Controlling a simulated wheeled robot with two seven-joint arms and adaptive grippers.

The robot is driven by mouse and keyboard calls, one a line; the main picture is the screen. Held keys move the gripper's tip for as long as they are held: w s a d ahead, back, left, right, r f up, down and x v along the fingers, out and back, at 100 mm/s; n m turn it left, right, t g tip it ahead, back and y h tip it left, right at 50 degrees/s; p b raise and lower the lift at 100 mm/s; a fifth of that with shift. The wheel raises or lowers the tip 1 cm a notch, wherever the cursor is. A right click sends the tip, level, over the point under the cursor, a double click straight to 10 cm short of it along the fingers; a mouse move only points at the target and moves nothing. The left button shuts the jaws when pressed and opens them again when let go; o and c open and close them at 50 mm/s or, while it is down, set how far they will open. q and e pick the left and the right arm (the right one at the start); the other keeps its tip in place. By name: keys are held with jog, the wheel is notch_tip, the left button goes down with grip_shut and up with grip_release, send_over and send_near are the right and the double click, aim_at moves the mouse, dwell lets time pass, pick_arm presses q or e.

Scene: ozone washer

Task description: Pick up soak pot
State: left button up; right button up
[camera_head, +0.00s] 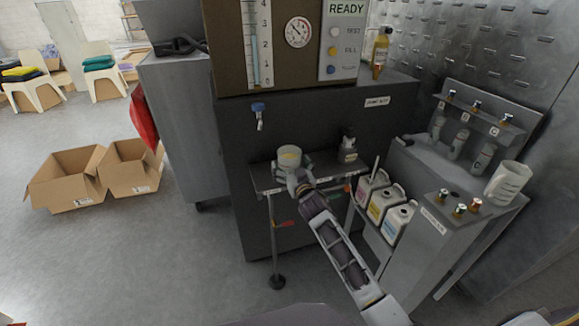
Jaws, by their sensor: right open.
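A small pale cylindrical pot (289,155), which looks like the soak pot, stands on the narrow grey shelf (262,181) in front of the dark machine. My right arm reaches up from the lower right, and its gripper (292,170) is at the near side of the pot. The gripper is open, with its fingers close around the pot's lower part. The fingers hide part of the pot, and I cannot tell whether they touch it. My left gripper is not in view.
A dark-topped bottle (347,151) stands right of the pot. Several labelled jugs (383,204) sit on a lower rack. A white jug (507,181) stands on the right-hand bench. A small tap (259,113) hangs above the shelf. Cardboard boxes (66,179) lie on the open floor at left.

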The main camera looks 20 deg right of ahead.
jog(key=shift+w, duration=0.55)
jog(key=c, duration=1.2)
jog(key=shift+r, duration=0.25)
